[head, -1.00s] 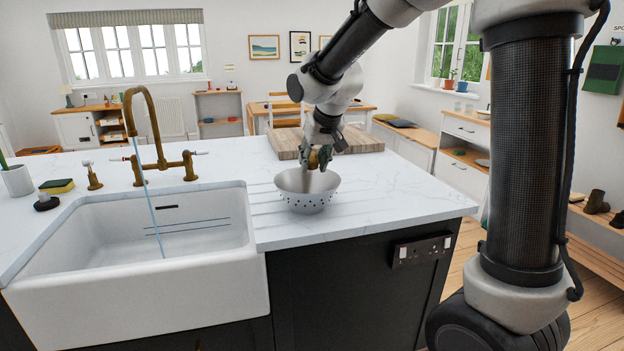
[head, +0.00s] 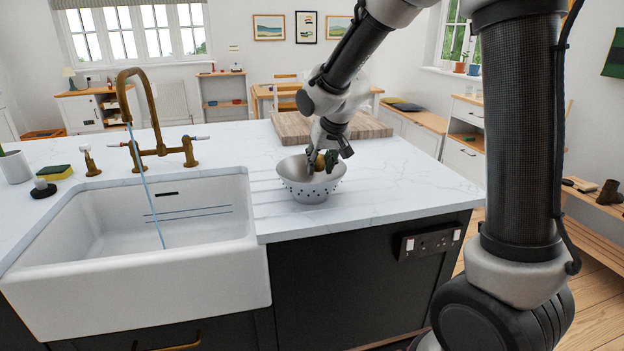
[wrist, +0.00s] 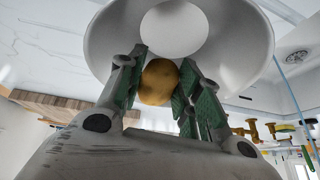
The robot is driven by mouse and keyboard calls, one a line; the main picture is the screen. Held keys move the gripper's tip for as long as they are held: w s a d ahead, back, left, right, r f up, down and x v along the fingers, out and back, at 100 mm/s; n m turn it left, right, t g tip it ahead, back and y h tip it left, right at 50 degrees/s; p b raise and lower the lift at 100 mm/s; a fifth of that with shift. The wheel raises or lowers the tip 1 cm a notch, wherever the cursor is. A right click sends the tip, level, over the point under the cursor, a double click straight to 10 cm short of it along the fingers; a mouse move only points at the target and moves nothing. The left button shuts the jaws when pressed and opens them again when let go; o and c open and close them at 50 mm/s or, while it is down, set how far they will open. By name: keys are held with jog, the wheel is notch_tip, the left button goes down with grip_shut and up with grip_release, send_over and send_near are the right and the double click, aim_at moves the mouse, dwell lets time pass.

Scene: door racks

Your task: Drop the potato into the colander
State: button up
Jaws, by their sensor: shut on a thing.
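The potato (wrist: 159,82) is yellow-brown and sits between the green-padded fingers of my gripper (wrist: 160,85) in the wrist view. In the head view my gripper (head: 323,162) is shut on the potato (head: 320,161) at the colander's opening, toward its back right side. The colander (head: 308,190) is a pale metal bowl with holes, upright on the white worktop. Its inside (wrist: 105,40) shows behind the potato in the wrist view. I cannot tell whether the potato touches the colander.
A white sink (head: 150,275) with running water from a brass tap (head: 155,155) lies to the left. A wooden board (head: 368,127) lies behind the colander. The worktop (head: 405,195) right of the colander is clear. A sponge (head: 55,172) sits at the far left.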

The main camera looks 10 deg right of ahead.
jog(key=o, duration=1.1)
jog(key=shift+r, duration=0.1)
jog(key=v, duration=1.2)
jog(key=shift+a, duration=0.1)
